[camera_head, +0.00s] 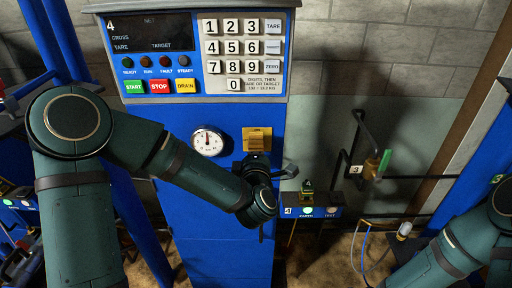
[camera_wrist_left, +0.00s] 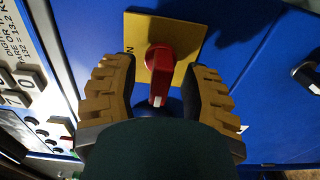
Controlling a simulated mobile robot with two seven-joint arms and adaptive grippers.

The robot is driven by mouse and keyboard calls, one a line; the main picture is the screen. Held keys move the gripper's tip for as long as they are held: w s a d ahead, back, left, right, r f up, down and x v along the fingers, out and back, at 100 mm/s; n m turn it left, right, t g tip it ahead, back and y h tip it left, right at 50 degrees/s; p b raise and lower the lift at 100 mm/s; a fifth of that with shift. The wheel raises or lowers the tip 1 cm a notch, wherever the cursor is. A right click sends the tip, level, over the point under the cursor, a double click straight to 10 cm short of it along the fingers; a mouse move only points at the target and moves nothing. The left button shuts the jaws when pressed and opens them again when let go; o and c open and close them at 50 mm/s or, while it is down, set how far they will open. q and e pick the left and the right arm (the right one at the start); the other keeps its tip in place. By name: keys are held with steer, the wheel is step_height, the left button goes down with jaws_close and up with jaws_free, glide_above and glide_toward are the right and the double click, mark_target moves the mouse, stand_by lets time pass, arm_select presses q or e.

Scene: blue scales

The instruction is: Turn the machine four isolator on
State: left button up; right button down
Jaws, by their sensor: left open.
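Machine four is a blue cabinet (camera_head: 215,225) with a "4" on its display panel. Its isolator is a red rotary handle (camera_wrist_left: 158,72) on a yellow plate (camera_wrist_left: 185,28), part of whose lettering, an "N", shows at the plate's edge. In the head view the yellow plate (camera_head: 257,134) shows above my left gripper (camera_head: 257,160), which hides the red handle. In the left wrist view my open left gripper (camera_wrist_left: 163,82) has one finger on each side of the handle, with gaps visible. My right arm enters at the lower right; its gripper is out of view.
A round dial gauge (camera_head: 207,141) sits left of the isolator. Above are a keypad (camera_head: 243,46) and START, STOP and DRAIN buttons (camera_head: 160,87). A grey lever (camera_head: 287,172) and a small earth/test box (camera_head: 312,212) are close on the right. A green-handled valve (camera_head: 380,164) is farther right.

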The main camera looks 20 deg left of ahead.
arm_select(q)
jaws_close()
arm_select(e)
steer(key=shift+s+f, duration=0.1)
steer(key=shift+f, duration=0.1)
arm_select(q)
steer(key=m+b, duration=0.3)
steer(key=shift+m, duration=0.3)
steer(key=m+b, duration=0.2)
steer(key=m, duration=0.2)
steer(key=shift+r, duration=0.15)
steer(key=shift+m+b, duration=0.4)
steer(key=shift+m, duration=0.8)
steer(key=m, duration=0.2)
steer(key=shift+d+r+m, duration=0.1)
steer(key=shift+m, duration=0.2)
steer(key=m, duration=0.5)
steer(key=shift+w, duration=0.1)
arm_select(e)
steer(key=shift+g, duration=0.3)
steer(key=f, duration=0.1)
steer(key=s+f, duration=0.1)
steer(key=f, duration=0.3)
steer(key=shift+s+a, duration=0.15)
steer(key=shift+s, duration=0.15)
arm_select(q)
steer(key=shift+m, duration=0.3)
arm_select(e)
steer(key=shift+r, duration=0.1)
